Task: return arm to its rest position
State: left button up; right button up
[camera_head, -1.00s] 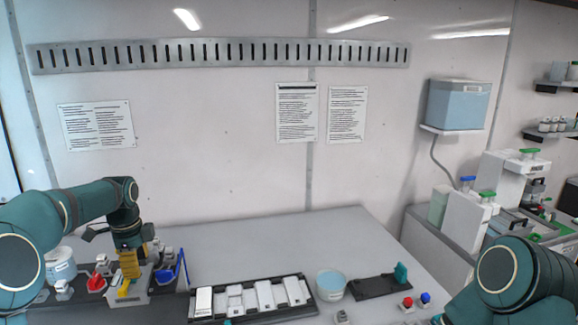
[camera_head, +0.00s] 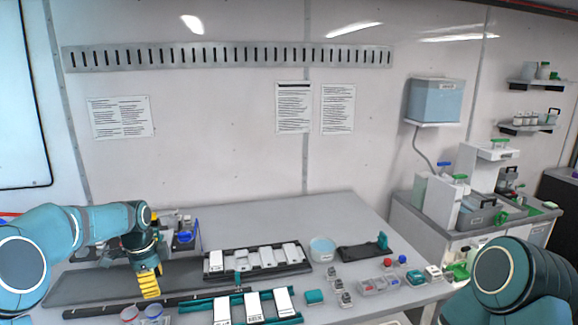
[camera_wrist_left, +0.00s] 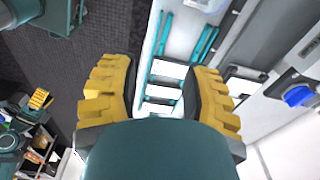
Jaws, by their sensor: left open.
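My left arm (camera_head: 95,226) comes in from the left in the head view. A small yellow-fingered teal shape (camera_wrist_left: 40,99), which looks like my right gripper, shows at the left edge of the wrist view.
A black rack with white blocks (camera_head: 258,262) and a teal rack with white blocks (camera_head: 252,305) lie right of the left gripper. A device with blue parts (camera_head: 184,237) stands behind the gripper. The bench's back middle is clear.

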pick_arm(q)
jog(key=s+d+f+n+h+b, duration=0.1)
jog(key=s+d+f+n+b, duration=0.15)
jog(key=d+f, duration=0.65)
jog(key=s+d+f+n+h+b, duration=0.2)
jog(key=s+d+f+n, duration=0.3)
jog(key=f, duration=0.9)
jog(key=s+d+f+n+b, duration=0.2)
jog(key=s+d+f+n, duration=0.2)
jog(key=s, duration=0.4)
jog(key=s+d+f+n+t+b, duration=0.1)
jog(key=s+d+f+n, duration=0.3)
jog(key=s, duration=0.5)
notch_tip(320, 180, down, 4)
jog(key=shift+s+d+r+n+t+b, duration=0.1)
jog(key=shift+s+d+n+t+b, duration=0.2)
jog(key=shift+d+b, duration=0.6)
pick_arm(e)
notch_tip(320, 180, down, 11)
jog(key=shift+w+a, duration=0.2)
jog(key=shift+w, duration=0.1)
